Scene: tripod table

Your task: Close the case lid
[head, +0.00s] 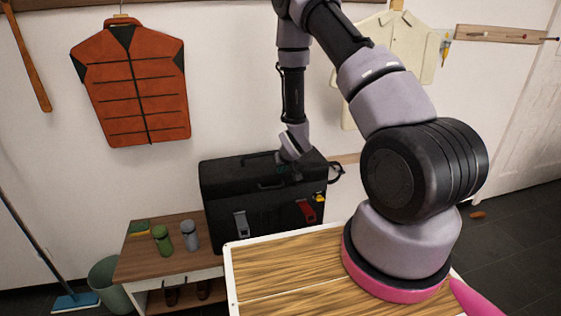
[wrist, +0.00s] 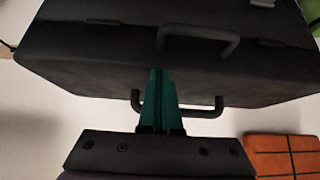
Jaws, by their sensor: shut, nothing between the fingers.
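The black case (head: 222,215) stands on the wooden bench against the wall, and its lid (head: 225,172) lies over the top. I cannot tell whether the lid sits fully flush. A black handle (head: 270,184) is near the lid's front edge. My gripper (head: 284,168) is at the top of the case, toward its right half, partly hidden by my wrist. In the wrist view, my green fingers (wrist: 161,76) are together and empty, with tips against or just over the dark lid (wrist: 100,60). A handle (wrist: 205,34) shows beyond the tips, and another black bar (wrist: 205,112) crosses by the fingers.
Green (head: 161,240) and grey (head: 190,236) containers stand on the bench (head: 150,268) left of the case. A wooden tabletop (head: 285,270) is in front. An orange vest (head: 132,85) and a cream jacket (head: 415,50) hang on the wall behind.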

